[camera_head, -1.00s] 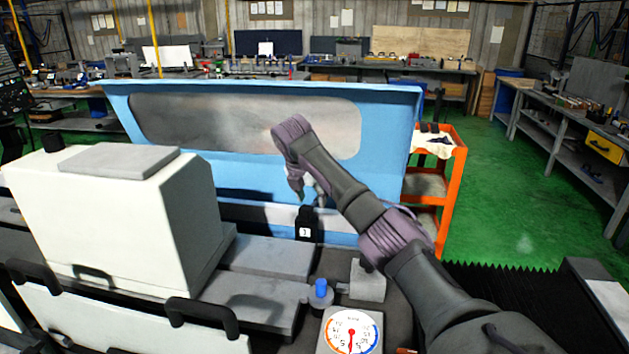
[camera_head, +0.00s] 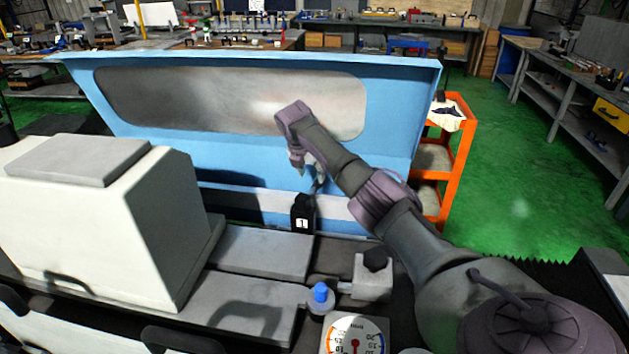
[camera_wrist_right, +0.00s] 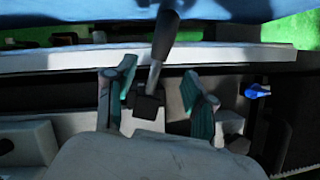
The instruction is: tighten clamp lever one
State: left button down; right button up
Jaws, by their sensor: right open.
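Clamp lever one shows in the head view as a black block (camera_head: 302,214) with a white "1" label, at the foot of the blue panel. Its rod and dark grip (camera_wrist_right: 164,38) stand up in the right wrist view, tilted slightly right. My right gripper (camera_head: 315,179) is above and just right of the block, partly hidden behind my own wrist. In the right wrist view its open fingers (camera_wrist_right: 158,82) are on either side of the lever's rod, with gaps visible on both sides; I cannot tell how deep the lever sits between them. My left gripper is not in view.
A blue machine guard (camera_head: 245,170) stands behind the lever. A white machine housing (camera_head: 80,215) is at left. A blue-capped knob (camera_head: 320,293) and a pressure gauge (camera_head: 355,338) sit in front. An orange cart (camera_head: 462,165) stands at right, with open green floor beyond.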

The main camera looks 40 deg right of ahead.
aim_at(315, 184)
jog(key=b+x, duration=0.1)
jog(key=x, duration=0.5)
jog(key=shift+w+f, duration=0.1)
jog(key=shift+f, duration=0.05)
jog(key=shift+d, duration=0.1)
jog(key=shift+c, duration=0.3)
grip_shut()
